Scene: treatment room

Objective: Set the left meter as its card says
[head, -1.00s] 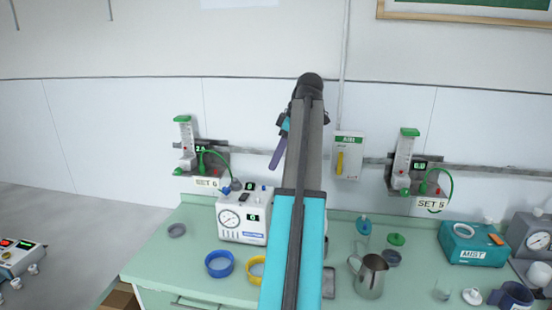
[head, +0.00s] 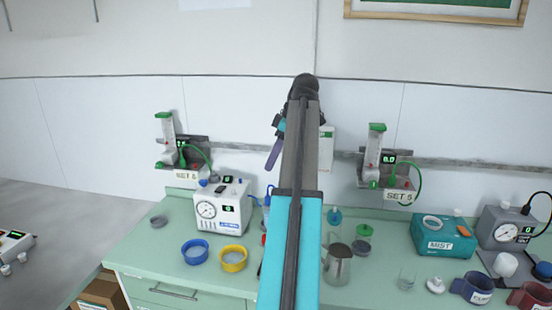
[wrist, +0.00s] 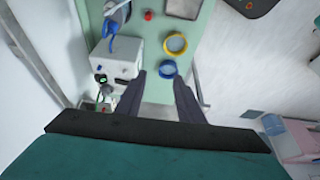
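The left meter (head: 167,138) is a clear upright tube with a green cap, mounted on the wall rail in the head view. Its small dark display (head: 182,143) is too blurred to read now. A white card (head: 186,175) below it appears to read "SET 6". A green hose curves from the meter. My gripper (head: 276,145) is raised to the right of the meter, apart from it, partly hidden by my arm. In the wrist view my gripper (wrist: 159,88) has its fingers spread with nothing between them.
A right meter (head: 374,155) with card "SET 5" (head: 398,196) hangs on the same rail. A white machine (head: 220,207) stands on the green counter below the left meter.

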